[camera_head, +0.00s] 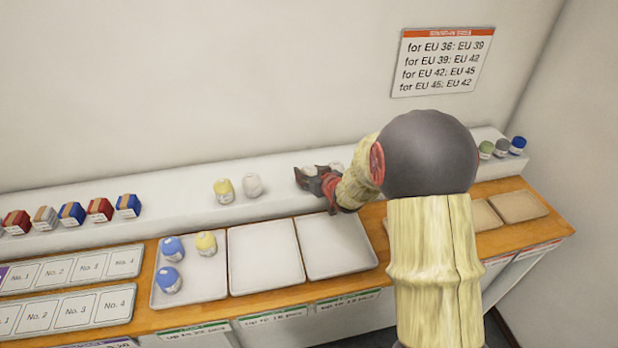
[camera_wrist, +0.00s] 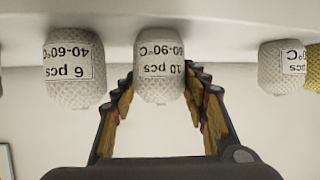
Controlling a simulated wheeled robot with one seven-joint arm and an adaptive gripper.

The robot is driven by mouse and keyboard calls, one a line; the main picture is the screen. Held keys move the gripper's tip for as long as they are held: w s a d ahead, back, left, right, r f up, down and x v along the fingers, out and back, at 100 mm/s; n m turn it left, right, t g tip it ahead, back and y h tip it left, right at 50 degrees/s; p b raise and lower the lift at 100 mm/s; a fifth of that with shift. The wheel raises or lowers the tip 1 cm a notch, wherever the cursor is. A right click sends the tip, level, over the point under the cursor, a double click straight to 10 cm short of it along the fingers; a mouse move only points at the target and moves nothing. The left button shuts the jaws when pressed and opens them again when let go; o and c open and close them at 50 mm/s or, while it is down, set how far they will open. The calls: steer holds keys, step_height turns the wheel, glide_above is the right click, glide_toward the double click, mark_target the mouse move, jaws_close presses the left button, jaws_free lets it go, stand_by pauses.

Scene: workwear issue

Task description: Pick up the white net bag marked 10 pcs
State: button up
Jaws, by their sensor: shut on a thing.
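The white net bag marked 10 pcs (camera_wrist: 159,84) shows in the wrist view, its label upside down with 60-90°C on it. My gripper (camera_wrist: 165,88) has one finger on each side of this bag and is shut on it. The bag appears still at the level of the white ledge. In the head view my gripper (camera_head: 312,180) is over the ledge, and it mostly hides the bag there. Another white net bag, marked 6 pcs (camera_wrist: 68,74), stands close beside it in the wrist view.
A white bag (camera_head: 252,185) and a yellow bag (camera_head: 223,190) stand left of my gripper on the ledge (camera_head: 180,215). Trays stand on the wooden counter in front; one tray (camera_head: 158,298) holds blue and yellow bags. Two trays (camera_head: 262,258) (camera_head: 335,247) are empty.

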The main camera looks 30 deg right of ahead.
steer(key=c, duration=0.5)
